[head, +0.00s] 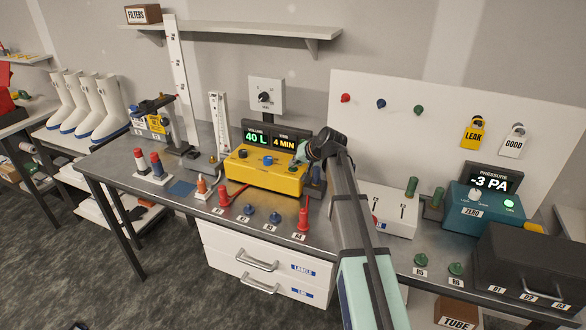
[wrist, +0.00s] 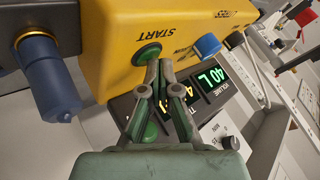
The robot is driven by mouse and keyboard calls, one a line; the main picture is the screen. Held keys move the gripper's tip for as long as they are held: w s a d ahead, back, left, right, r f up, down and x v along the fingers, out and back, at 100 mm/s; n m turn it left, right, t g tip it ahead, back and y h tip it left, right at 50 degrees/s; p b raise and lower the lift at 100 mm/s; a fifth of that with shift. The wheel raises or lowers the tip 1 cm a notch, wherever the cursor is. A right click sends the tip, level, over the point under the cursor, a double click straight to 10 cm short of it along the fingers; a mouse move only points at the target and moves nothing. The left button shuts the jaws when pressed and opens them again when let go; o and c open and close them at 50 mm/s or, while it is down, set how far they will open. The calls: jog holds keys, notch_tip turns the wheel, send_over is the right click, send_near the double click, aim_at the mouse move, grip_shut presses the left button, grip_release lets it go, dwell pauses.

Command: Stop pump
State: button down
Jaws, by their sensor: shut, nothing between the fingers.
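The yellow pump (head: 262,176) stands on the grey bench, with a display reading 40 L (head: 256,137) and one reading 4 MIN (head: 284,142) behind it. The wrist view shows the pump's yellow top (wrist: 112,40) upside down, with a green button (wrist: 147,53) beside the word START. My gripper (wrist: 158,66) is shut and empty, its fingertips right at the edge of that button. I cannot tell whether they touch it. In the head view my gripper (head: 299,158) is over the pump's right end, partly hiding it.
A blue capped cylinder (wrist: 47,75) stands close beside the pump. Red and blue fittings (head: 249,211) line the bench front. A white box (head: 385,207), a teal pressure gauge reading -3 PA (head: 484,207) and a black case (head: 530,262) stand to the right.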

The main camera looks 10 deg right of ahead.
jog(key=shift+r+p, duration=0.4)
jog(key=shift+r, duration=0.4)
jog(key=shift+r+p, duration=1.2)
jog(key=shift+r, duration=1.35)
jog(key=shift+f, duration=0.1)
